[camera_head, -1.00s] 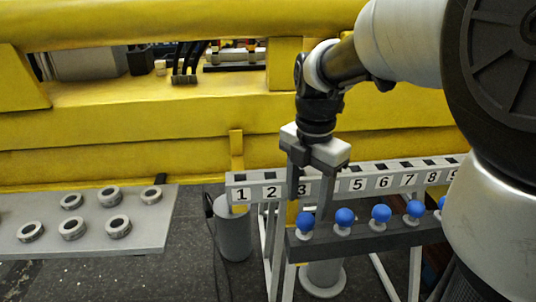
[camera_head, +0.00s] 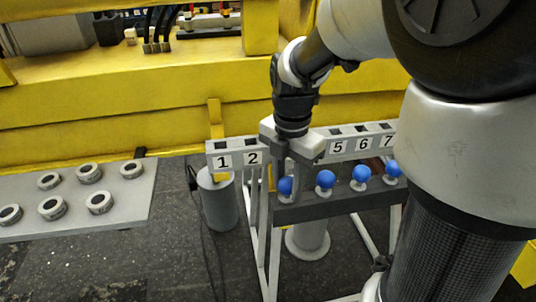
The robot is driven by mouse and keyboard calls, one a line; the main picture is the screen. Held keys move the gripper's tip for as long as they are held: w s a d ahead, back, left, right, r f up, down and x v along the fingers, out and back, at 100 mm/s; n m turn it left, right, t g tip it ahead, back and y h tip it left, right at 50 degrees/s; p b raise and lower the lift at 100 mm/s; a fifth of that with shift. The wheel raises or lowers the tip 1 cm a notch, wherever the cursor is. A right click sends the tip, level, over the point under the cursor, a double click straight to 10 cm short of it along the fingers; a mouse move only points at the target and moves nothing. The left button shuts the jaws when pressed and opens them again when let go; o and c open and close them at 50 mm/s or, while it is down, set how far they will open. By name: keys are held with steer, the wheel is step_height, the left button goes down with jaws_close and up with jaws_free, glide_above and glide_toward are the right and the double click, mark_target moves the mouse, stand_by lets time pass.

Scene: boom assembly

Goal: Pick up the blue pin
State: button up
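Several blue pins with round heads and pale collars stand in a row on a dark grey rail (camera_head: 340,202). The leftmost blue pin (camera_head: 285,186) is partly covered by my gripper. Other blue pins (camera_head: 325,179) (camera_head: 361,173) (camera_head: 393,168) stand to its right, fully or mostly visible. My gripper (camera_head: 292,176) points down at the left end of the row, its fingers apart. The fingertips overlap the leftmost pin in the picture. I cannot tell whether they touch it.
Behind the pins is a grey rack with numbered slots (camera_head: 237,153). A grey table (camera_head: 120,215) with several metal rings stands left. A grey cylinder (camera_head: 218,203) stands between them. A large yellow boom (camera_head: 110,110) spans the back. My arm hides the right side.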

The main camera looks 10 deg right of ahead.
steer(key=c, duration=0.6)
steer(key=shift+o, duration=0.2)
step_height(320, 180, up, 10)
steer(key=shift+r+p, duration=0.1)
steer(key=shift+p, duration=0.35)
step_height(320, 180, up, 7)
steer(key=p, duration=0.6)
steer(key=shift+r, duration=0.2)
steer(key=shift+w+d+p, duration=0.1)
steer(key=shift+p, duration=0.2)
